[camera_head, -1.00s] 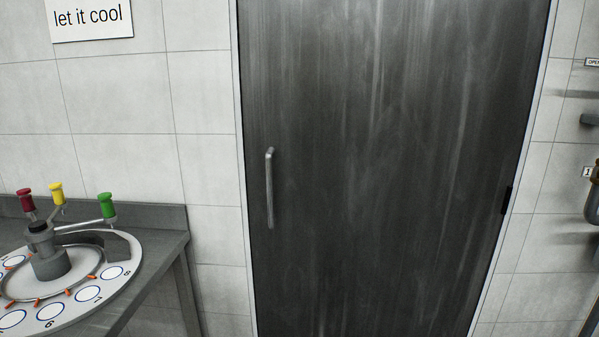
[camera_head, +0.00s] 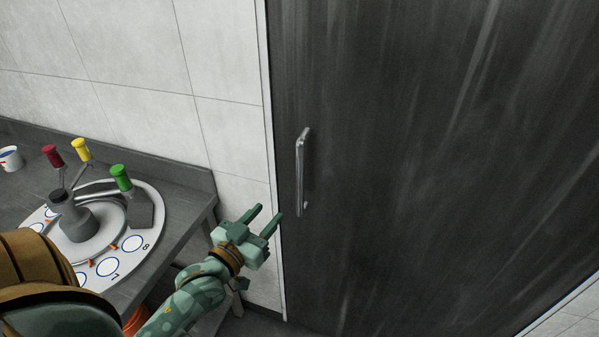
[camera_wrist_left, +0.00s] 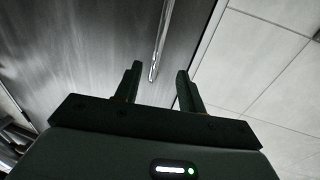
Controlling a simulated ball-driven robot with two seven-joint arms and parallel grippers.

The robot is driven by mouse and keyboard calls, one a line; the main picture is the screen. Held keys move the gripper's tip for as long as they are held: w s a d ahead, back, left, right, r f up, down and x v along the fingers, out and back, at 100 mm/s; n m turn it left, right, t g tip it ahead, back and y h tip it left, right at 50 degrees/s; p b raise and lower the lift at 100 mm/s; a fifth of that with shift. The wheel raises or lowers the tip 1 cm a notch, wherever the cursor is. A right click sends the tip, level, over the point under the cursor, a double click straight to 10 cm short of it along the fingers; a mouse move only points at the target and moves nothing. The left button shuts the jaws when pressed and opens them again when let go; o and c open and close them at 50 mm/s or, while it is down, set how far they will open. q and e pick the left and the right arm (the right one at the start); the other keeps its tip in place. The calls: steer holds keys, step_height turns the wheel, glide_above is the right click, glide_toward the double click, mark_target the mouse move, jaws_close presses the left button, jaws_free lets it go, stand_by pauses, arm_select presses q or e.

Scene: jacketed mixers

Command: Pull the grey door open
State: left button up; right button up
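The dark grey door (camera_head: 430,170) fills the right of the head view and stands shut in its frame. Its vertical metal handle (camera_head: 302,172) is near the door's left edge. My left gripper (camera_head: 269,217) is open and empty, below and to the left of the handle, apart from it. In the left wrist view the gripper (camera_wrist_left: 157,82) has its two fingers spread, with the handle (camera_wrist_left: 161,42) ahead between their directions. The door (camera_wrist_left: 95,50) shows there on the left. My right gripper is in neither view.
A grey bench (camera_head: 185,195) stands left of the door, close to my left arm. It bears a round numbered plate (camera_head: 150,205) with red, yellow and green (camera_head: 121,178) knobs above it. A white cup (camera_head: 10,158) stands at the far left. The tiled wall (camera_head: 130,60) is behind.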

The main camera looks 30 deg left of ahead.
mark_target(298, 180)
arm_select(q)
steer(key=w, duration=1)
steer(key=w+b, duration=0.1)
steer(key=w, duration=0.4)
steer(key=shift+w+a, duration=0.35)
steer(key=shift+w, duration=0.05)
jaws_close()
steer(key=shift+s, duration=0.1)
